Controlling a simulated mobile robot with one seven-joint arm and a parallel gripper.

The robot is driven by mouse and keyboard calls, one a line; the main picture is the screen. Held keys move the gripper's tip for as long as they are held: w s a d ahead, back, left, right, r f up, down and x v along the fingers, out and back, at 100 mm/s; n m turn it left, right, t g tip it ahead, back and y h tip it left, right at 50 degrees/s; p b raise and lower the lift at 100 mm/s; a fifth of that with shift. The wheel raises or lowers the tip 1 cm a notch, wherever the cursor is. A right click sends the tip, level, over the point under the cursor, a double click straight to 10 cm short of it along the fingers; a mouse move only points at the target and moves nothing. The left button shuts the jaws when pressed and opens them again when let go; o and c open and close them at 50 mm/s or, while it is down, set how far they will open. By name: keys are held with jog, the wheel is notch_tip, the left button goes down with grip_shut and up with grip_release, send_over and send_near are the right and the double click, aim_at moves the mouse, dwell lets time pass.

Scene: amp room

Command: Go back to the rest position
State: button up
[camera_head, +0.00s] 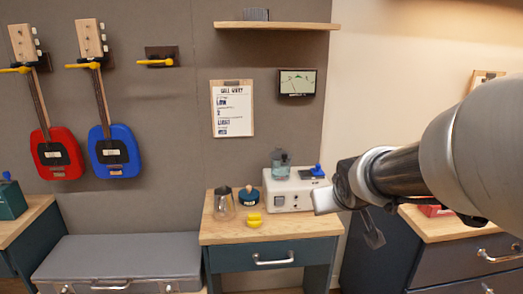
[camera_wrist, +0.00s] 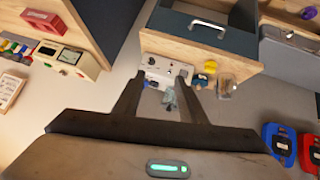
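My gripper (camera_wrist: 168,84) is open in the wrist view, its two dark fingers spread well apart with nothing held between them. A bluish clear container (camera_wrist: 171,99) shows in the gap between the fingers, but the head view has this container (camera_head: 281,164) standing on the white machine (camera_head: 292,193), apart from my gripper. In the head view my arm reaches in from the right edge, and its end hangs in the air beside the right side of the small wooden-topped desk (camera_head: 222,234). The fingers are not clearly seen there.
On the desk are a glass jug (camera_head: 223,204), a dark blue pot (camera_head: 249,194) and a yellow item (camera_head: 254,220). A grey case (camera_head: 120,262) lies left. A red guitar (camera_head: 57,153) and a blue guitar (camera_head: 114,152) hang on the wall. A dark cabinet (camera_head: 440,265) stands right.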

jog(key=s+a+r+g+y, duration=0.1)
jog(key=s+a+g, duration=0.15)
jog(key=s, duration=0.75)
jog(key=s+a+g+y, duration=0.1)
jog(key=s+a, duration=0.3)
jog(key=s, duration=0.6)
notch_tip(320, 180, up, 14)
jog(key=p, duration=1.3)
jog(key=shift+s+m+p, duration=0.35)
jog(key=shift+s+m, duration=0.05)
jog(key=shift+c, duration=0.5)
